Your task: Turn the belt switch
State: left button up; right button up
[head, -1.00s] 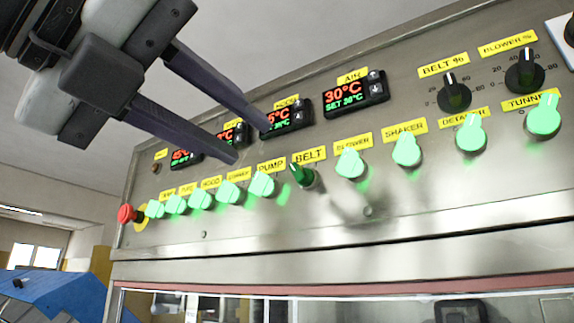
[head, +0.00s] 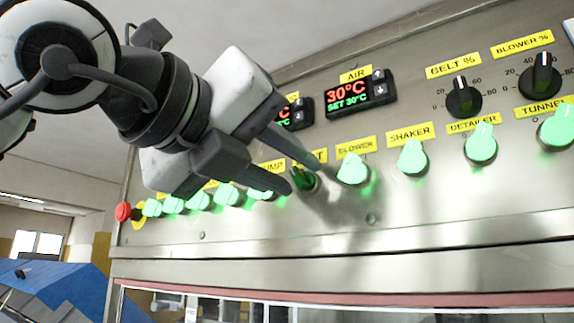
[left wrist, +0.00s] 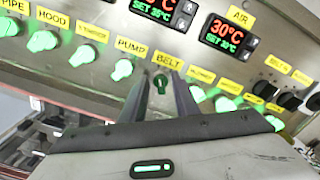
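The belt switch (head: 304,180) is a dark green, unlit knob on the steel panel, under a yellow BELT label that my gripper partly covers in the head view. My left gripper (head: 302,179) reaches in from the left, its two fingers apart with the tips close to the switch, one on each side. In the left wrist view the belt switch (left wrist: 160,83) appears between the two open fingers (left wrist: 160,80), its knob roughly upright. I cannot tell whether the fingers touch it. My right gripper is not in view.
A lit green blower switch (head: 353,168) sits just right of the belt switch, and a lit pump switch (left wrist: 123,69) just left. Further lit knobs, temperature displays (head: 347,94), black dials (head: 464,97) and a red emergency stop (head: 123,211) share the panel.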

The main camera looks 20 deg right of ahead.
pick_arm(q)
grip_shut()
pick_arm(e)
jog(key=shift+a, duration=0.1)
